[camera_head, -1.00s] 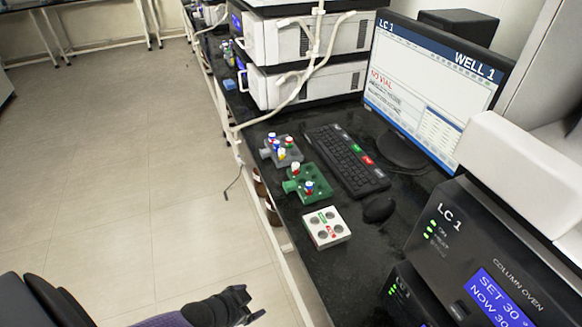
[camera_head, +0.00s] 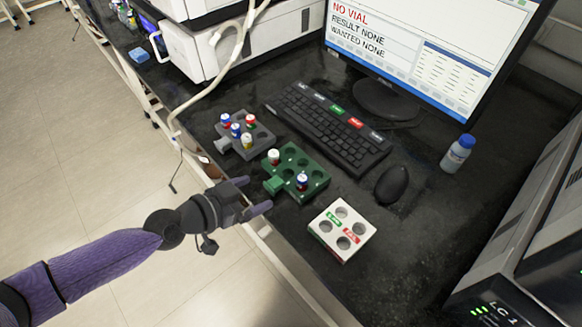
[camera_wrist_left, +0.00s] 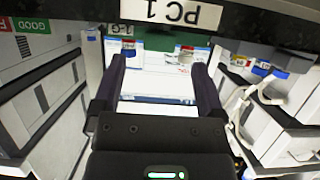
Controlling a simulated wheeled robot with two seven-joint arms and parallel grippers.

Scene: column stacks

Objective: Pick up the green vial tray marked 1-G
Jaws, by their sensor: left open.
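The green vial tray (camera_head: 309,160) lies flat on the black bench, with its handle block (camera_head: 275,185) towards the bench's front edge. My right gripper is out of view.
A grey tray (camera_head: 232,142) with several capped vials stands behind-left of the green one. A white tray (camera_head: 342,229) with red and green labels lies to its right. A keyboard (camera_head: 330,128), mouse (camera_head: 391,184) and blue-capped bottle (camera_head: 458,153) are farther back.

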